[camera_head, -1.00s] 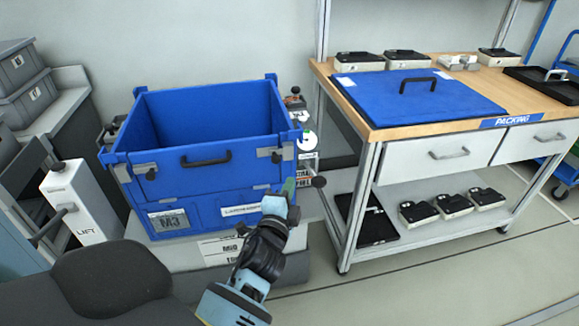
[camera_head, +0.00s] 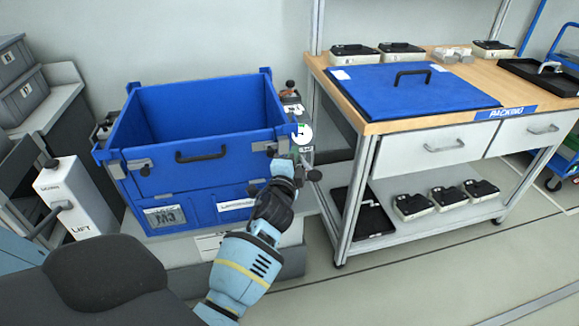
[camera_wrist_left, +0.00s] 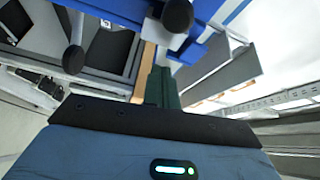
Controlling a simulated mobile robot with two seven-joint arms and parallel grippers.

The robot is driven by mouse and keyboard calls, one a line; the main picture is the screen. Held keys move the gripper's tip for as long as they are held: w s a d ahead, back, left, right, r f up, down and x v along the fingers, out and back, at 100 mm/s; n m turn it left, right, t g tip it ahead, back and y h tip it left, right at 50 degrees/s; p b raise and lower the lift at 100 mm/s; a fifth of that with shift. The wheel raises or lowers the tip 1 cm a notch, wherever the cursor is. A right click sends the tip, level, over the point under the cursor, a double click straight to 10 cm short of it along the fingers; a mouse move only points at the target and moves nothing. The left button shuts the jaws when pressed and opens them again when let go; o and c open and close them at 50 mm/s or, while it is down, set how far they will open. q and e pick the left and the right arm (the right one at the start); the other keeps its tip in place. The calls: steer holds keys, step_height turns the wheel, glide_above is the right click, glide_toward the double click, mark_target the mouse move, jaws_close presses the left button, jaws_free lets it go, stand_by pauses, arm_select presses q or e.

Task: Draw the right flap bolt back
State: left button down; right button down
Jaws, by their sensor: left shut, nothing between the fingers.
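The blue crate (camera_head: 190,180) has a front flap with a black handle (camera_head: 200,155). The right flap bolt (camera_head: 272,151) is a small dark knob by a grey bracket at the flap's upper right corner. In the left wrist view a black bolt knob (camera_wrist_left: 178,14) stands out from a grey bracket near the top. My left gripper (camera_head: 299,155) is shut and empty, just right of the bolt and close to it. Its dark green fingers (camera_wrist_left: 157,80) point toward the bracket; I cannot tell whether they touch it. My right gripper is not in view.
A matching bolt (camera_head: 145,170) sits at the flap's left corner. A black ball knob (camera_head: 314,175) stands close right of my left gripper. The packing bench (camera_head: 350,150) with a blue lid (camera_head: 440,98) is to the right. A lift post (camera_head: 75,200) stands left.

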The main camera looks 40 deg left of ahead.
mark_target(268, 153)
arm_select(q)
steer(key=shift+s+a+f+p, duration=0.1)
steer(key=shift+s+a+p, duration=0.2)
steer(key=shift+s+a, duration=0.35)
steer(key=shift+s+a+f+p, duration=0.1)
steer(key=shift+s+a+p, duration=0.25)
steer(key=shift+a, duration=0.5)
steer(key=shift+s+a, duration=0.1)
steer(key=shift+s, duration=0.05)
steer(key=shift+f, duration=0.1)
steer(key=s+a, duration=0.1)
steer(key=s+a+p, duration=0.1)
steer(key=shift+s+a, duration=0.1)
steer(key=shift+s, duration=0.2)
steer(key=shift+s+a, duration=0.25)
steer(key=shift+s, duration=0.05)
